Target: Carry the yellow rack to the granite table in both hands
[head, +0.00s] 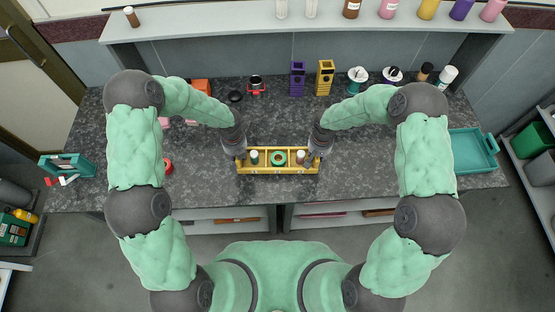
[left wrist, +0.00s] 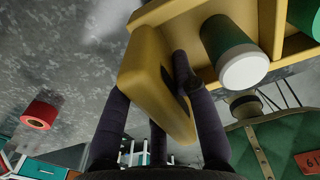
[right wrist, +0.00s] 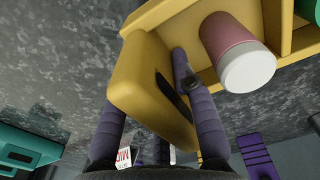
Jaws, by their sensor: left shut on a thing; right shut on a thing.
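The yellow rack (head: 278,171) is over the dark granite table (head: 205,185), in its front middle part. I cannot tell whether it touches the top. It holds a green jar with a white lid (head: 254,157), a green ring (head: 278,158) and a pink jar with a white lid (head: 300,156). My left gripper (head: 239,158) is shut on the rack's left end; the left wrist view shows its fingers around the yellow end handle (left wrist: 150,75). My right gripper (head: 313,158) is shut on the right end handle, which shows in the right wrist view (right wrist: 145,85).
Behind the rack stand a purple rack (head: 297,78), a yellow holder (head: 325,77) and a red-based item (head: 256,86). A teal tray (head: 472,155) is at the right, a red roll (head: 168,165) at the left. A shelf with bottles (head: 230,22) runs along the back.

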